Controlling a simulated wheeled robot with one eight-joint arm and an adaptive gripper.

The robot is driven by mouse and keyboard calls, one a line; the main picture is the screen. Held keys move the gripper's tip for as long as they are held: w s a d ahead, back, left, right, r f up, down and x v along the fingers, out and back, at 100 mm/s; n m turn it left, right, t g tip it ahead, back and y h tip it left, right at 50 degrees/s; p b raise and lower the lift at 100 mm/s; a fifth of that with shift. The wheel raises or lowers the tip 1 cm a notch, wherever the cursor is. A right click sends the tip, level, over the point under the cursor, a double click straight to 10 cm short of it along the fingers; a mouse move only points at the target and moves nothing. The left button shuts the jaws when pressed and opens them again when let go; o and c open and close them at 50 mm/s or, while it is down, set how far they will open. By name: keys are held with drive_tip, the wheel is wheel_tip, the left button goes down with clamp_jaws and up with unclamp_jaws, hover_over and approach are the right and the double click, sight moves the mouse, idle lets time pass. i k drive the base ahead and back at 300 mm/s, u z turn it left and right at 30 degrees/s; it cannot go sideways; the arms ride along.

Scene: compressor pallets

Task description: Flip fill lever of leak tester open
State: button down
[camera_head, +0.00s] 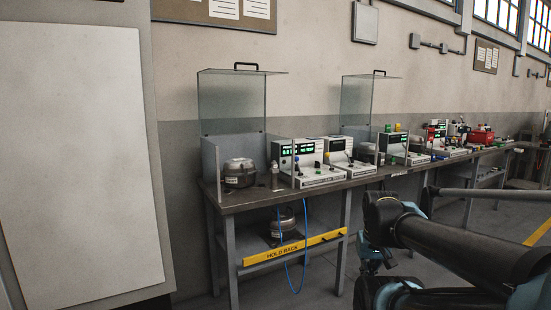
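Several pale tester units with green displays stand along the bench. My arm (450,245) fills the lower right foreground, apart from the bench. I cannot make out gripper fingers anywhere in view.
A metal compressor (239,173) stands on the left of the bench (262,200). Another round unit (282,224) sits on the shelf below, behind a yellow "HOLD RACK" bar (290,249). A blue hose (305,225) hangs in front. A large pale panel (80,160) stands at left.

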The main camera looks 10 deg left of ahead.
sight(296, 158)
drive_tip(key=i, duration=1)
